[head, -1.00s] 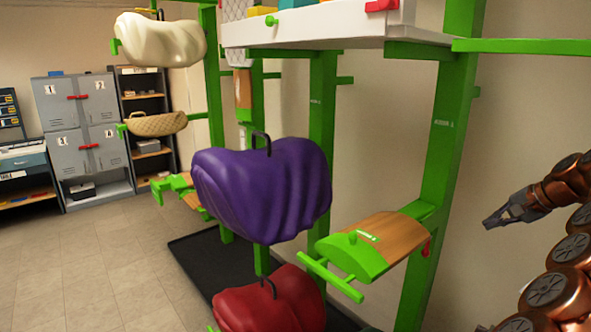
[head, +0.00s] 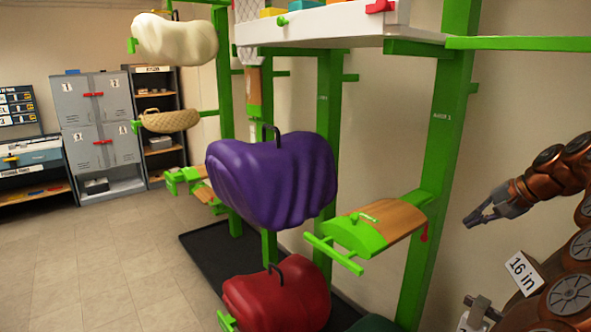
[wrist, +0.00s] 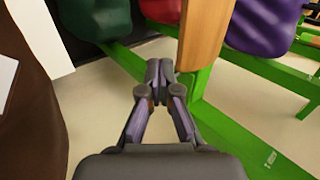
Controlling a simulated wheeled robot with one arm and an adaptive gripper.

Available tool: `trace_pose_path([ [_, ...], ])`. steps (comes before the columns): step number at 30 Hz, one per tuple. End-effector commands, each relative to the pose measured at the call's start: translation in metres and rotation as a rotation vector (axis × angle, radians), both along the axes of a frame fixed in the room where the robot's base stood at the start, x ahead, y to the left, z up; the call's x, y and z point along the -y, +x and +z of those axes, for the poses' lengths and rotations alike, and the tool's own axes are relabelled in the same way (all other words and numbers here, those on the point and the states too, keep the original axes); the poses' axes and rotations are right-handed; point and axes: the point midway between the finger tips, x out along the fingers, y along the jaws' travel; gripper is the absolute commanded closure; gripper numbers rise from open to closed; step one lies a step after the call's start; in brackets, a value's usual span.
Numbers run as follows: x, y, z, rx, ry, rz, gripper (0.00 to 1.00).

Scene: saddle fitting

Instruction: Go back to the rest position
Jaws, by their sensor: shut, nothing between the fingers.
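My gripper (head: 480,217) is at the right of the head view, shut and empty, in front of the bare wall. It is to the right of the empty saddle rack (head: 395,218), apart from it. In the wrist view my gripper (wrist: 160,75) shows its fingertips together, with nothing between them. A purple saddle (head: 272,180) hangs on the rack to the left of the empty one. A red saddle (head: 277,300) sits below it.
A green post (head: 447,130) stands between my gripper and the saddles. A white shelf (head: 330,28) juts out above. A cream saddle (head: 172,38), a woven basket (head: 170,120) and grey lockers (head: 97,130) are at the left. The tiled floor (head: 90,265) there is clear.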

Motion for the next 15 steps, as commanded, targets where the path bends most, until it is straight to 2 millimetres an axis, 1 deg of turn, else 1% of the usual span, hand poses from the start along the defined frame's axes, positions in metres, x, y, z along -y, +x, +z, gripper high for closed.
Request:
trace_pose_path([
  [5,-0.052,-0.008,0.0,-0.002,-0.021,0.117,1.0],
  [6,-0.068,-0.012,-0.001,-0.006,-0.031,0.152,1.0],
  [8,-0.093,-0.02,-0.001,-0.011,-0.045,0.209,1.0],
  [9,-0.109,-0.027,-0.003,-0.017,-0.055,0.245,1.0],
  [12,-0.146,-0.046,-0.009,-0.031,-0.088,0.335,1.0],
  [14,-0.166,-0.058,-0.015,-0.042,-0.11,0.383,1.0],
  [15,-0.179,-0.067,-0.018,-0.048,-0.126,0.416,1.0],
])
